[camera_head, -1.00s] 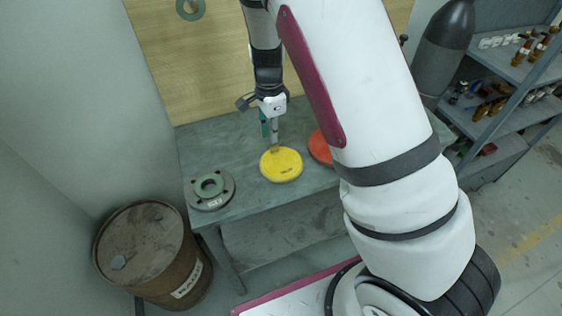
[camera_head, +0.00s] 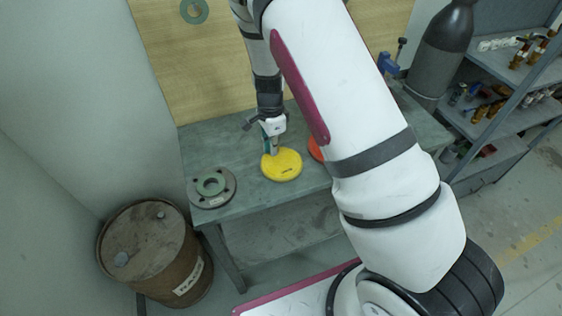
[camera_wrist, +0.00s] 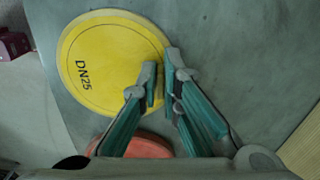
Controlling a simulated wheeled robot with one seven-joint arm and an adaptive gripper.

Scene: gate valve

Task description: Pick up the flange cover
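The yellow round flange cover (camera_head: 282,166) lies flat on the workbench. In the wrist view the cover (camera_wrist: 100,60) reads "DN25". My gripper (camera_head: 270,152) points down at the cover's back edge in the head view. In the wrist view my gripper (camera_wrist: 161,80) has its two fingertips a small gap apart, at the cover's rim. One tip is over the yellow face and the other is at or just past its edge. I cannot tell whether they touch it. An orange-red disc (camera_head: 316,148) lies to the right, partly hidden by my arm.
The workbench (camera_head: 225,150) carries a grey flange with a green ring (camera_head: 211,187) at its left end. A rusty barrel (camera_head: 155,255) stands at left on the floor. A blue clamp (camera_head: 390,66), a dark cylinder (camera_head: 440,50) and shelves (camera_head: 510,120) are at right.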

